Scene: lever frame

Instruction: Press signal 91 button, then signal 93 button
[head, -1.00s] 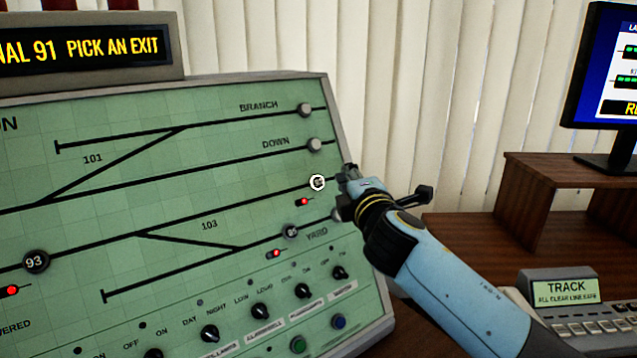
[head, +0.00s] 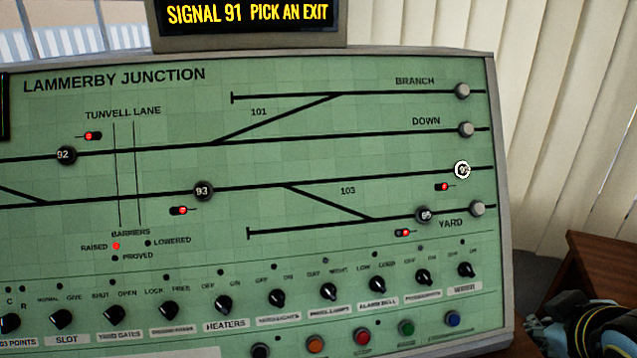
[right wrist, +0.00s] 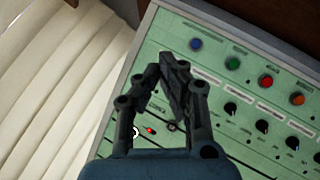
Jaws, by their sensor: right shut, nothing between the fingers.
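The signal 91 button (head: 462,170) is lit with a white ring on the right side of the green panel. Its number is too small to read clearly. The signal 93 button (head: 203,190) is dark with a white 93, left of centre on the same track line. In the right wrist view my right gripper (right wrist: 170,62) is shut and empty in front of the panel, with the lit button (right wrist: 134,132) beside its left finger. In the head view only part of my right arm shows at the lower right corner. My left gripper is not in view.
The display (head: 248,14) above the panel reads "SIGNAL 91 PICK AN EXIT". Another dark button (head: 425,215) and grey buttons (head: 466,129) sit near the panel's right edge. Rotary knobs (head: 329,291) and coloured push buttons (head: 362,337) line the lower panel. A wooden shelf (head: 600,262) stands at right.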

